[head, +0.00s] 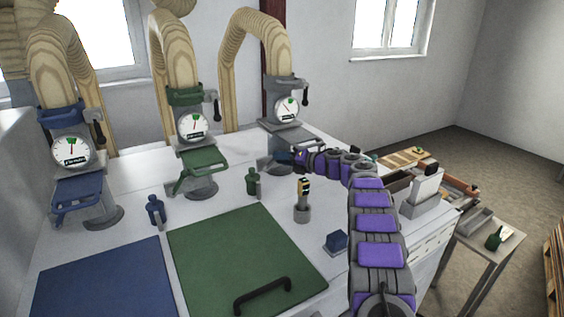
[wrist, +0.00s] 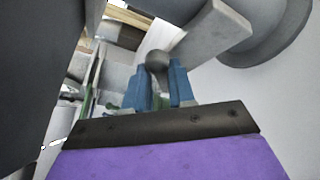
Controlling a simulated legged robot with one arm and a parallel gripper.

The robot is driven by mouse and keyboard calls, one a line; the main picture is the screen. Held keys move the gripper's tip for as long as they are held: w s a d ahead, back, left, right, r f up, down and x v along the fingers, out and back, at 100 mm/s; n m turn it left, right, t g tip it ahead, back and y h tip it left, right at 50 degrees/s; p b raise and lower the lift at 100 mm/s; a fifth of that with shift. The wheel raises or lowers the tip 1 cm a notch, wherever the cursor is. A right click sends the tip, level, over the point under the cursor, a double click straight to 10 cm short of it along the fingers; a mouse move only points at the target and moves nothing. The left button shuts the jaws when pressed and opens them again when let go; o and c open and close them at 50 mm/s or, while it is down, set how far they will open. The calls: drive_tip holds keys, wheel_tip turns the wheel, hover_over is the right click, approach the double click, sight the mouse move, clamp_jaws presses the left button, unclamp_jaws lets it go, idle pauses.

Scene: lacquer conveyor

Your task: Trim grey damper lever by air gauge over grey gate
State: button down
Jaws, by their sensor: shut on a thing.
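The grey station's air gauge (head: 287,108) faces me at the back right, below a wood-coloured duct. Its needle is too small to read surely. The grey damper lever (head: 306,97), dark and hanging down, is on the gauge's right side. The grey gate (head: 283,126) juts out below the gauge, above a grey pedestal. My gripper (head: 296,156) is below and in front of the gauge, lower than the lever and apart from it. In the wrist view its blue fingers (wrist: 160,88) are shut on a rounded grey handle (wrist: 158,62), seemingly the gate's, beside a pale grey plate (wrist: 212,36).
Green (head: 192,125) and blue (head: 71,150) gauge stations stand to the left. A green panel (head: 235,255) with a black handle lies in front. My arm crosses the right side.

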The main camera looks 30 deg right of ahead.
drive_tip(key=shift+d+r, duration=0.15)
drive_tip(key=c, duration=1.3)
unclamp_jaws()
drive_tip(key=shift+o, duration=1)
drive_tip(key=shift+d+f, duration=0.2)
drive_tip(key=shift+d, duration=0.1)
drive_tip(key=shift+s, duration=0.1)
drive_tip(key=b+v, duration=0.1)
drive_tip(key=v, duration=1.6)
drive_tip(key=shift+d+f+b, duration=0.15)
drive_tip(key=shift+f+b, duration=0.05)
drive_tip(key=shift+b, duration=0.1)
